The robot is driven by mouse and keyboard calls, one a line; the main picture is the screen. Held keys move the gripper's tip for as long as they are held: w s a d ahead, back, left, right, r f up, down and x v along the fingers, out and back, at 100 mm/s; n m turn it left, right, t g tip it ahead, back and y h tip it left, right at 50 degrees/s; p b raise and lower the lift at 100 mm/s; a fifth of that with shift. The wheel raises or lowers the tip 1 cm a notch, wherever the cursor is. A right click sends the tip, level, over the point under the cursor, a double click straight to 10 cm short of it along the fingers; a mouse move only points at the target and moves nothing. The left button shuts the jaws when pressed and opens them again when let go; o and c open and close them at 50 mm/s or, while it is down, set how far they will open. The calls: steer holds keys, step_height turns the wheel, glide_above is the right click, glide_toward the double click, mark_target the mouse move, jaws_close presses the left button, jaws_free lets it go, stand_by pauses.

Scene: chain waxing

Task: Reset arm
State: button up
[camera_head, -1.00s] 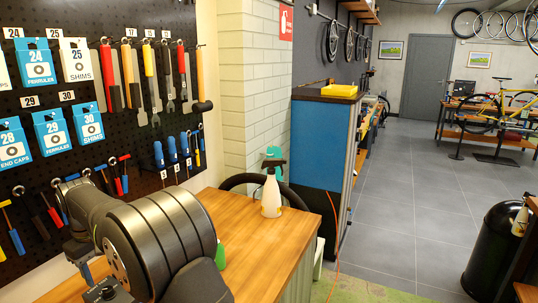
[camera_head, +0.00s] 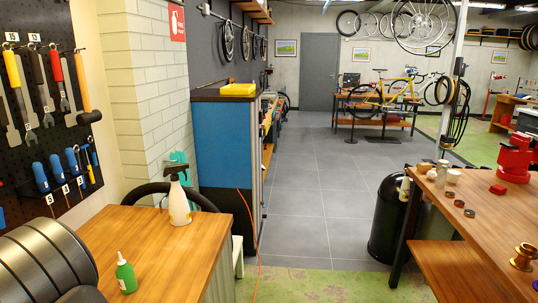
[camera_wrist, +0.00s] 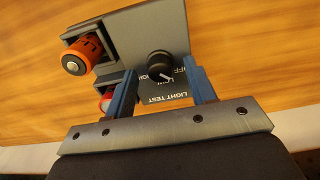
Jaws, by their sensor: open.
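My gripper (camera_wrist: 161,75) shows in the wrist view with its two blue fingers apart, so it is open. A dark panel (camera_wrist: 130,35) marked "LIGHT TEST" lies beyond the fingers, over a wooden surface. Its black round knob (camera_wrist: 159,65) appears between the fingertips with gaps on both sides, and nothing is gripped. An orange-and-black cylinder (camera_wrist: 82,55) sits at the panel's left side, and a red part is partly hidden behind the left finger. The head view shows part of my arm at the lower left, but not my gripper.
A small green bottle (camera_head: 125,276) and a white spray bottle (camera_head: 179,203) stand on the wooden bench (camera_head: 150,232). Tools hang on the black pegboard at left. A blue cabinet (camera_head: 224,155), a black bin (camera_head: 388,218) and another workbench (camera_head: 440,210) flank open grey floor.

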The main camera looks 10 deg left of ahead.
step_height(320, 180, up, 17)
step_height(320, 180, down, 18)
steer(key=m, duration=0.4)
steer(key=shift+r, duration=0.1)
steer(key=m, duration=0.4)
steer(key=shift+m, duration=0.4)
steer(key=m, duration=0.3)
steer(key=shift+m, duration=2.6)
